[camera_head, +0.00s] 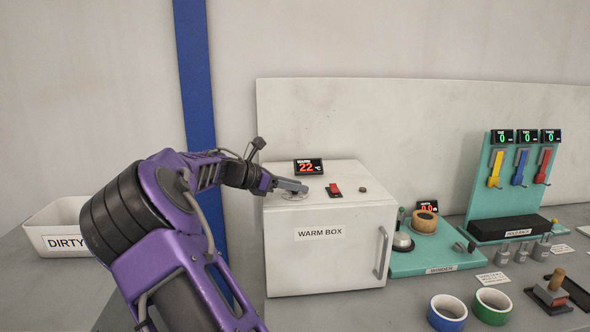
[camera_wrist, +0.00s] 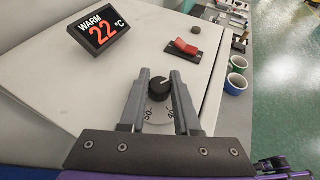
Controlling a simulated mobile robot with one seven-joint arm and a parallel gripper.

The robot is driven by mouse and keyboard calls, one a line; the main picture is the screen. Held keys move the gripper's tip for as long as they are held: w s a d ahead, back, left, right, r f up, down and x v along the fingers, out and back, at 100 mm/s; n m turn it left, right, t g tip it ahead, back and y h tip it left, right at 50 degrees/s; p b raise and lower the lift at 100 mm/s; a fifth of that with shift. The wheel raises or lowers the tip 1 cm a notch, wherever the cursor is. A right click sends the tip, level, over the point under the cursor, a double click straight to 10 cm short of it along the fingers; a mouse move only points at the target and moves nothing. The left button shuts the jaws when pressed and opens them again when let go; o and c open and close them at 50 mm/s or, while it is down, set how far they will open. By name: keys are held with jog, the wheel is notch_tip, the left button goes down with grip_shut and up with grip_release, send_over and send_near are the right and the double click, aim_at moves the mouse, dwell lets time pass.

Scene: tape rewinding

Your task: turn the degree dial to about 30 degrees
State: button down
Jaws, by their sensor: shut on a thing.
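The degree dial has a black round knob (camera_wrist: 160,88) on a pale scale plate, on top of the white warm box. In the wrist view, "50" and "40" show on the scale's near side; my gripper hides much of the rest. My gripper (camera_wrist: 160,74) is shut on the knob, with one grey finger on each side. In the head view, my gripper (camera_head: 303,188) lies over the dial plate (camera_head: 293,196) and hides the knob. The WARM display (camera_wrist: 102,31) reads 22 °C, and it also shows in the head view (camera_head: 309,167).
A red switch (camera_head: 334,189) and a small dark button (camera_head: 362,189) sit right of the dial on the warm box (camera_head: 325,260). A teal winder station (camera_head: 440,262) stands further right. A white "DIRTY" bin (camera_head: 60,225) is at far left.

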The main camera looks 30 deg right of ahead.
jog(key=shift+d+m+g, duration=0.1)
jog(key=shift+m+g, duration=0.8)
jog(key=shift+g, duration=0.1)
jog(key=shift+m+g+y, duration=0.8)
jog(key=shift+m+g, duration=0.8)
jog(key=shift+g, duration=0.1)
jog(key=shift+m+g, duration=0.4)
jog(key=shift+g, duration=0.1)
jog(key=c, duration=0.6)
grip_release()
jog(key=shift+n+t, duration=0.3)
jog(key=shift+t, duration=0.1)
